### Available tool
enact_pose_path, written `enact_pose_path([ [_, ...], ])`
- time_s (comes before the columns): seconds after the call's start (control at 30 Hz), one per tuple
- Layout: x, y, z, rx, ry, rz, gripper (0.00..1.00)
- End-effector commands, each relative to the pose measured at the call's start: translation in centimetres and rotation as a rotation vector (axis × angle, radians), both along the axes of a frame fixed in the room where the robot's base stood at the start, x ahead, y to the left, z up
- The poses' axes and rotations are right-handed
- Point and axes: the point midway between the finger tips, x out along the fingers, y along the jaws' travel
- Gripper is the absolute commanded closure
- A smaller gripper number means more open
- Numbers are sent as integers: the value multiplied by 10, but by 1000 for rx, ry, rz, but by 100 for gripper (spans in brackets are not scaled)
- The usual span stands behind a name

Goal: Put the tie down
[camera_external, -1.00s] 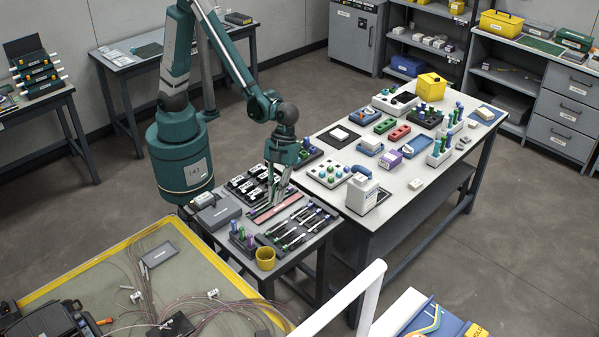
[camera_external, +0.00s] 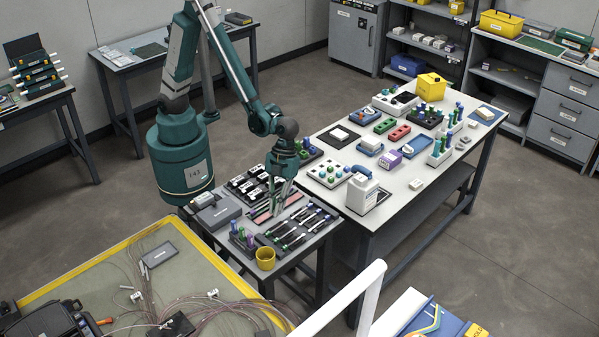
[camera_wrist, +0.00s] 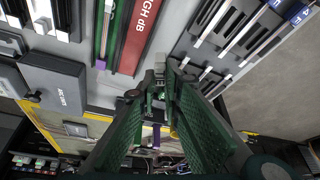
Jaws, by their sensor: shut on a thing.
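My gripper (camera_external: 276,209) points down over the small dark tool table (camera_external: 325,233), above the red strip (camera_external: 262,217). In the wrist view its two green ribbed fingers (camera_wrist: 160,72) converge near the middle, with their tips close together. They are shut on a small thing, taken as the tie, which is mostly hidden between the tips. I cannot make out its shape or whether it touches the surface. The red strip with white lettering also shows in the wrist view (camera_wrist: 135,40), just beyond the tips to the upper left.
A dark tray of slim tools (camera_external: 300,228) lies to the right of the fingers. A grey box (camera_external: 218,213) and a rack of black-and-white pieces (camera_external: 245,188) are to the left. A yellow cup (camera_external: 265,259) stands at the near edge. The white table (camera_external: 415,190) is beyond.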

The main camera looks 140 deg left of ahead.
Motion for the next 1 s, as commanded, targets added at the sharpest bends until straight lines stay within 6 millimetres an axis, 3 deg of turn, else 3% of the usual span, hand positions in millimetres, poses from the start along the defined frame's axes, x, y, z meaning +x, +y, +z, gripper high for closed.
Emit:
enact_pose_path([
  [0.3, 0, 0, -27, 0, 0, 0, 97],
  [0.8, 0, 0, -32, 0, 0, 0, 97],
  [0.83, 0, 0, -31, 0, 0, 0, 87],
  [0.9, 0, 0, -31, 0, 0, 0, 78],
  [1.0, 0, 0, -30, 0, 0, 0, 76],
])
